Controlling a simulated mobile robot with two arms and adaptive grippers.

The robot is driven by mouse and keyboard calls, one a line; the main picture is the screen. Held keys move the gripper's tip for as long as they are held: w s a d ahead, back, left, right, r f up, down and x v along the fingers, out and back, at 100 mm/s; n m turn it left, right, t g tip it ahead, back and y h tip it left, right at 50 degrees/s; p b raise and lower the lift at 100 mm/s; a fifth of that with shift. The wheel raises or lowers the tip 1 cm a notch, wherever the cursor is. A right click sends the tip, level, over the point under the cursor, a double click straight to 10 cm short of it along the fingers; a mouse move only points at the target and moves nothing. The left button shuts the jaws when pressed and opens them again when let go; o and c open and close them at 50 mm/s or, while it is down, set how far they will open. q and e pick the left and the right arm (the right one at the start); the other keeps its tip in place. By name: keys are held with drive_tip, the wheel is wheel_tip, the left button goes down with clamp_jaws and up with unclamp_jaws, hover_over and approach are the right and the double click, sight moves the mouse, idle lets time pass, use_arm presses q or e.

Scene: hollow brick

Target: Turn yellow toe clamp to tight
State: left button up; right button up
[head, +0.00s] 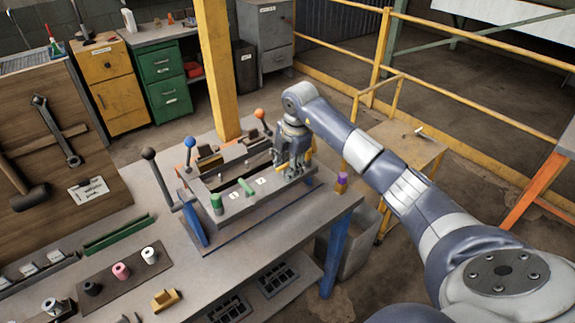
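My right gripper (291,168) points down over the right end of the grey clamping fixture (232,208) on the workbench. A small patch of yellow (309,154) shows right beside its fingers; it may be the yellow toe clamp, mostly hidden behind the gripper. I cannot tell whether the fingers touch it or are closed around it. A green clamp knob (216,203) and a green lever piece (246,187) stand on the fixture to the left. My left gripper is out of view.
Levers with black (148,153), blue (189,141) and orange (260,113) balls rise around the fixture. A purple-topped piece (342,179) stands at the bench's right corner. A yellow post (217,70) stands behind.

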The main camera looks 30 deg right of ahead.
clamp_jaws()
drive_tip(key=shift+w+n, duration=0.1)
drive_tip(key=shift+n, duration=0.3)
drive_tip(key=shift+n+y+b, duration=0.3)
drive_tip(key=shift+n+b, duration=0.5)
drive_tip(key=shift+n, duration=0.2)
drive_tip(key=n, duration=0.1)
drive_tip(key=n+b, duration=0.1)
drive_tip(key=n, duration=0.1)
drive_tip(key=shift+w+r+n+y, duration=0.1)
drive_tip(key=shift+w+n+y, duration=0.05)
drive_tip(key=shift+n+y, duration=0.15)
drive_tip(key=n+g+b, duration=0.1)
drive_tip(key=n, duration=0.4)
drive_tip(key=shift+w+y+b, duration=0.15)
drive_tip(key=shift+y+b, duration=0.2)
drive_tip(key=shift+y, duration=0.05)
drive_tip(key=n+g+b, duration=0.1)
drive_tip(key=n, duration=0.5)
drive_tip(key=shift+a, duration=0.2)
drive_tip(key=shift+n, duration=0.4)
drive_tip(key=shift+o, duration=0.4)
unclamp_jaws()
